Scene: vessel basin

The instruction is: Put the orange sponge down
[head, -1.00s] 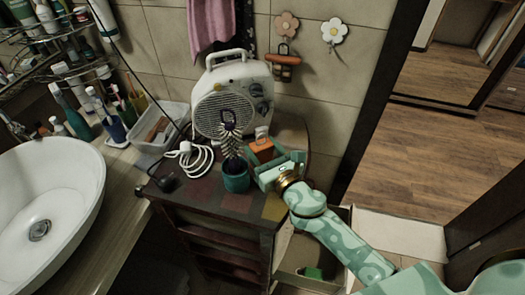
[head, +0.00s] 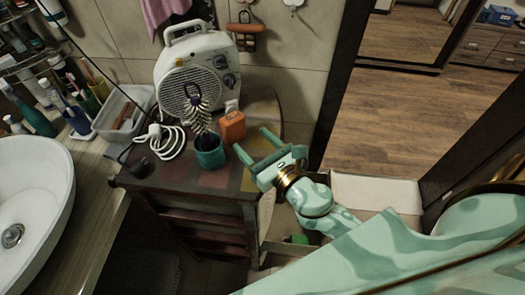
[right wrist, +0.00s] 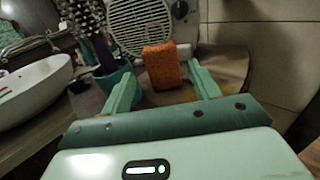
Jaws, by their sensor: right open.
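The orange sponge (head: 232,127) stands upright on top of the small dark wooden cabinet (head: 190,182), between the fan heater and the cabinet's right edge. It also shows in the right wrist view (right wrist: 161,66), beyond the fingertips. My right gripper (head: 256,143) is open and empty, to the right and front of the sponge, with its fingers pointing at it. The fingers are apart from the sponge in the right wrist view (right wrist: 162,83). My left gripper is not in view.
A teal cup (head: 209,156) holding a brush stands just left of the sponge. The white fan heater (head: 195,84) is behind, with a coiled white cable (head: 170,141) to the left. A white basin (head: 35,195) is at far left. A box (head: 272,246) stands on the floor below my right arm.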

